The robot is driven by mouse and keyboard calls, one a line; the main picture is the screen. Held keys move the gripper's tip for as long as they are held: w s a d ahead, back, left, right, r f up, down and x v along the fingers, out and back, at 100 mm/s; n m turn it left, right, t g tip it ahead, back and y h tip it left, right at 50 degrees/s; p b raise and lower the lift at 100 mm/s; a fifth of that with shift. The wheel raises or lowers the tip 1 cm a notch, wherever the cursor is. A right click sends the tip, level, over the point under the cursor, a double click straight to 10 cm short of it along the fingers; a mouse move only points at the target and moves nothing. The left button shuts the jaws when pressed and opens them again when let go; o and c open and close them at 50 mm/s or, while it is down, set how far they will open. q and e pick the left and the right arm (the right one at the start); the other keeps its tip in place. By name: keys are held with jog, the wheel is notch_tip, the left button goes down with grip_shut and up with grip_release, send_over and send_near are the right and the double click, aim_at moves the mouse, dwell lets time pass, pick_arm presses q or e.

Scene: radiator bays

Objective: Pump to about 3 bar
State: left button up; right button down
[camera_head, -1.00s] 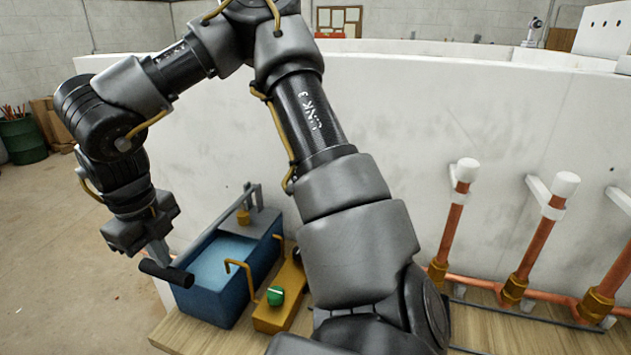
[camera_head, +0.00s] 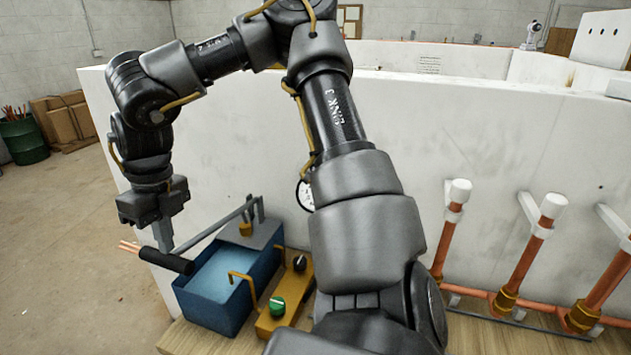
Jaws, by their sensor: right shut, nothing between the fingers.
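The test pump is a blue tank (camera_head: 208,313) of water on the wooden bench. Its grey lever (camera_head: 222,224) slopes down leftward from the bracket to a black grip (camera_head: 165,262). My right gripper (camera_head: 165,246) points down with shut, empty fingers. The fingertips are at the black grip; I cannot tell if they touch. A round white gauge (camera_head: 305,195) is mostly hidden behind my right arm, so its reading cannot be seen. A brass block (camera_head: 268,326) beside the tank carries a green knob (camera_head: 277,306) and a black knob (camera_head: 299,263). My left gripper is out of view.
Copper risers with white caps (camera_head: 460,190) stand along the white wall (camera_head: 430,125) on the right. Copper rod ends (camera_head: 128,246) show left of the grip. The wooden bench (camera_head: 190,340) has little bare room at the front. A green bin (camera_head: 22,141) stands far left.

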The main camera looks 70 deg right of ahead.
jog(key=shift+d+r+y+p, duration=0.3)
jog(key=shift+r, duration=0.45)
jog(key=shift+a, duration=0.15)
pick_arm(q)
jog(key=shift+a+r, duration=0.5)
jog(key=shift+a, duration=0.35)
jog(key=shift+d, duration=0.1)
pick_arm(e)
jog(key=c, duration=2.2)
grip_release()
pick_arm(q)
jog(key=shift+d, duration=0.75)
pick_arm(e)
jog(key=c, duration=1.2)
grip_release()
jog(key=shift+o, duration=0.2)
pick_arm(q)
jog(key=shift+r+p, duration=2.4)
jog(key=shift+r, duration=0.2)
pick_arm(e)
notch_tip(320, 180, up, 7)
jog(key=d, duration=0.1)
